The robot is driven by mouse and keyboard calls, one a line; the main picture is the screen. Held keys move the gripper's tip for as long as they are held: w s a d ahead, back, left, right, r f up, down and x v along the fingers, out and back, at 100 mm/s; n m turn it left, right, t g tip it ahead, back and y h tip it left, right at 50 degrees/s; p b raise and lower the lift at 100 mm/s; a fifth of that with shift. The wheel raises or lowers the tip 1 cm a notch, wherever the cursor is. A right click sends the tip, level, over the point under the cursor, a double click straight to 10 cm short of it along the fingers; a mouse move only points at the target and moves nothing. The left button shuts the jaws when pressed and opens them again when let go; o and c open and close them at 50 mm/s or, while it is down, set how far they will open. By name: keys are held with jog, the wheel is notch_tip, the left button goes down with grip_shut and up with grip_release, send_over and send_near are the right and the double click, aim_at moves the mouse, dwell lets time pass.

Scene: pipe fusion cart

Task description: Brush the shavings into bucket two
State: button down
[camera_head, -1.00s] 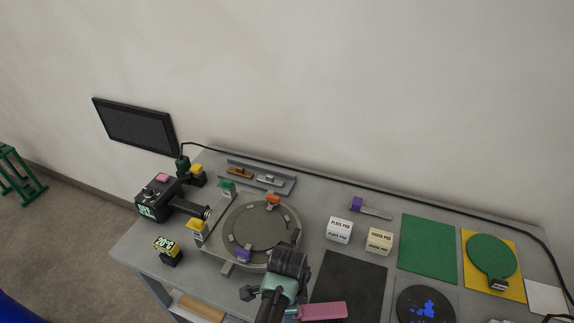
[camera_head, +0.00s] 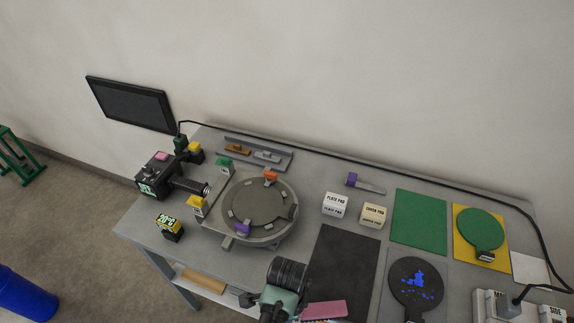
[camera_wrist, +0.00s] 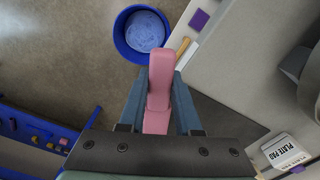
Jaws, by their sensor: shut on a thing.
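The shavings (camera_head: 418,279) are several small blue bits on a dark round paddle (camera_head: 402,292) at the right front of the bench. My gripper (camera_wrist: 158,108) is shut on a pink-handled tool (camera_wrist: 160,72), which looks like the brush. In the head view the pink handle (camera_head: 325,310) shows at the bench's front, left of the paddle and apart from it. The brush's working end is hidden. A blue bucket (camera_head: 25,295) stands on the floor at the lower left. A blue bucket (camera_wrist: 125,48) also shows in the wrist view; I can read no number.
A black mat (camera_head: 345,262) lies between the paddle and the round fixture (camera_head: 237,230). The plate pad (camera_head: 335,204) and cover pad (camera_head: 373,214) blocks stand behind it. A green round paddle (camera_head: 480,228) lies at the right. A black cable runs along the bench's back.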

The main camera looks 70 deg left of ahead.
jog(key=shift+r+p, duration=2.7)
jog(key=shift+r, duration=0.1)
